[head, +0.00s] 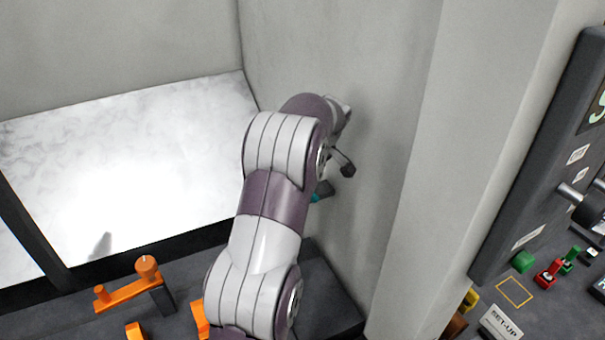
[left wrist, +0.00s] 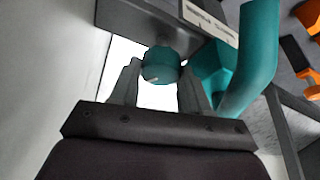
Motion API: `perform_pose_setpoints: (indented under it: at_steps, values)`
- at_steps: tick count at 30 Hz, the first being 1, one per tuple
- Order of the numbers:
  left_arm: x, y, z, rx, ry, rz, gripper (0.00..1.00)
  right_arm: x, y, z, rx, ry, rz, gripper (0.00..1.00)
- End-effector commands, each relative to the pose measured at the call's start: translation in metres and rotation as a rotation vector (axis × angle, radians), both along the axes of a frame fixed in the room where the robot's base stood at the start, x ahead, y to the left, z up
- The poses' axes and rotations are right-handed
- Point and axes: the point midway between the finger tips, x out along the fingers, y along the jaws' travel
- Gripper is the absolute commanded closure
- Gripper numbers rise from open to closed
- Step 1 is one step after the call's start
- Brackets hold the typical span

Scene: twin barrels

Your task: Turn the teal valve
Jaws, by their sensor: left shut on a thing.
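The teal valve shows best in the left wrist view, with a rounded knob (left wrist: 161,64) and a thick curved teal arm (left wrist: 252,60) to its right. My left gripper (left wrist: 160,82) has a finger on each side of the knob and is shut on it. In the head view my left arm hides most of the valve; only a small teal bit (head: 315,198) shows beside the left gripper (head: 335,180), near the grey wall. My right gripper is not in view.
Orange handles (head: 135,287) stand on the dark ledge at lower left in the head view. A grey wall (head: 385,130) rises close to the left gripper. A control panel (head: 545,160) with coloured switches is at the right. A labelled dark block (left wrist: 165,22) sits above the knob.

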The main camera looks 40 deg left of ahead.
Motion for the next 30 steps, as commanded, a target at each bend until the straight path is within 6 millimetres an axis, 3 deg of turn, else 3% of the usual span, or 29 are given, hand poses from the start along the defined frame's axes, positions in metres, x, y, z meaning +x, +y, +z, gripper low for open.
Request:
perform_pose_setpoints:
  at_steps: [1, 2, 3, 4, 12, 21, 25, 30]
  values:
    - [0.0, -0.001, 0.0, -0.001, -0.001, 0.0, 0.84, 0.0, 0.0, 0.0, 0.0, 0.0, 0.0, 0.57]
    - [0.0, -0.001, 0.0, -0.001, -0.001, 0.0, 0.44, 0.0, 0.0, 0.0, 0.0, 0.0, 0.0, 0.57]
    - [0.0, -0.001, 0.0, -0.001, -0.001, 0.0, 0.31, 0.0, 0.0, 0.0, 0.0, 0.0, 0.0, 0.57]
    - [0.0, -0.001, 0.0, -0.001, -0.001, 0.0, 0.29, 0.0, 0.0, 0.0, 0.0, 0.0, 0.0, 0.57]
    - [0.0, -0.001, 0.003, 0.0, -0.001, -0.002, 0.29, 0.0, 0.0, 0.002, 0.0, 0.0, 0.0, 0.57]
    - [-0.003, -0.022, 0.061, 0.001, -0.001, -0.003, 0.29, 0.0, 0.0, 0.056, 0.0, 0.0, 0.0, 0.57]
    - [-0.005, -0.029, 0.072, 0.001, -0.001, -0.003, 0.29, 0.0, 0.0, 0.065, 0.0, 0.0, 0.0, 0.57]
    - [-0.005, -0.03, 0.07, 0.001, -0.002, -0.002, 0.29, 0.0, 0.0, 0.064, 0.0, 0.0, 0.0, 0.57]
